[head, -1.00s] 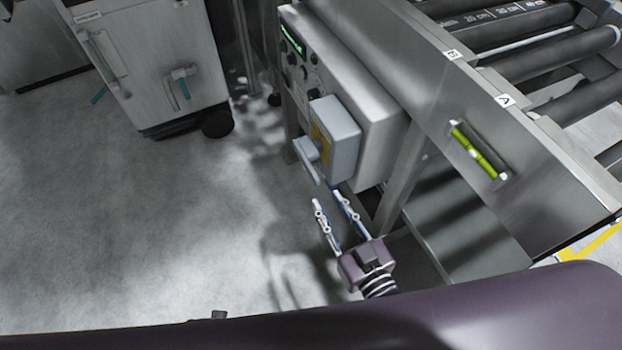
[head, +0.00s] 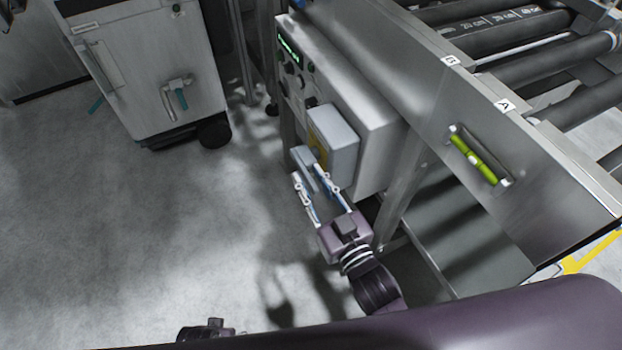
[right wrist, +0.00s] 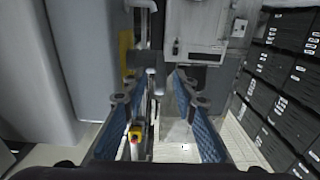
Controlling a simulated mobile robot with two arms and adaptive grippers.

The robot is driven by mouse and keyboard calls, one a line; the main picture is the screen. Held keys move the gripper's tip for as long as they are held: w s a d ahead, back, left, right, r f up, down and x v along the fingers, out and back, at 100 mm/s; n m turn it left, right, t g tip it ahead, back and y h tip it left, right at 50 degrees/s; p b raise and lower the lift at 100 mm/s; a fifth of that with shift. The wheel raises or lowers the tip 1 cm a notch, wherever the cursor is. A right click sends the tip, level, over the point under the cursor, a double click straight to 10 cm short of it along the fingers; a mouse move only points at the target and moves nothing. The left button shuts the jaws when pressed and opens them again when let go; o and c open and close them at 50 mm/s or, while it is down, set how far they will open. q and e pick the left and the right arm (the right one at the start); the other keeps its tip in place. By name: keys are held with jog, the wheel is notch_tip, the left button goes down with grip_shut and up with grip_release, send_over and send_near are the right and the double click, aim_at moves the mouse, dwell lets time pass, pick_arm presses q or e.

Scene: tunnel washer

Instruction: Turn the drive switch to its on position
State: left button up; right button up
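The drive switch is a grey box (head: 340,150) with a yellow plate, on the side of the control cabinet. Its grey handle (head: 302,156) sticks out at the left of the box. My right gripper (head: 309,175) is open, with its fingertips close to the handle and partly covering its lower end. In the right wrist view, the open fingers (right wrist: 155,88) show with the grey handle (right wrist: 151,72) ahead between their tips; I cannot tell whether they touch it. The yellow plate (right wrist: 126,45) is left of it. A dark part at the bottom edge looks like my left gripper's body; its fingers are hidden.
The control panel (head: 296,65) has a green display and knobs. A pale cabinet (head: 150,65) stands at back left. Open floor lies at left. Dark crates (right wrist: 290,85) are stacked at right in the wrist view.

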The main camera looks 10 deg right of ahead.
grip_shut()
dwell(0.5)
